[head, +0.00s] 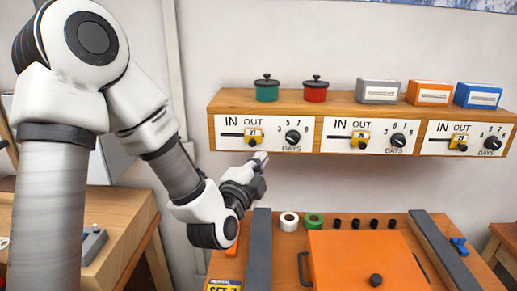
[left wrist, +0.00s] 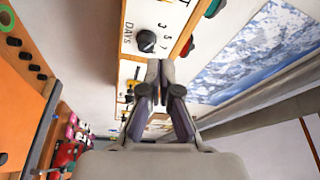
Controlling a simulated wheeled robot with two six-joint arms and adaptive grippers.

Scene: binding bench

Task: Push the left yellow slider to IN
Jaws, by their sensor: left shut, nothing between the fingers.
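The left yellow slider (head: 254,136) sits on the left white panel (head: 230,143), at the right end of its slot under the word OUT. The word IN is to its left. My left gripper (head: 262,157) is shut and empty, just below the lower edge of that panel and apart from the slider in the picture. In the left wrist view the shut fingertips (left wrist: 160,68) are beside a white panel with a black knob (left wrist: 146,41) and the word DAYS. I cannot tell there whether they touch it. My right gripper is not in view.
Two similar panels with yellow sliders, the middle one (head: 361,139) and the right one (head: 459,142), are to the right. Pots and boxes stand on the wooden shelf (head: 340,107). Below is a bench with an orange board (head: 350,255) and dark rails (head: 258,250).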

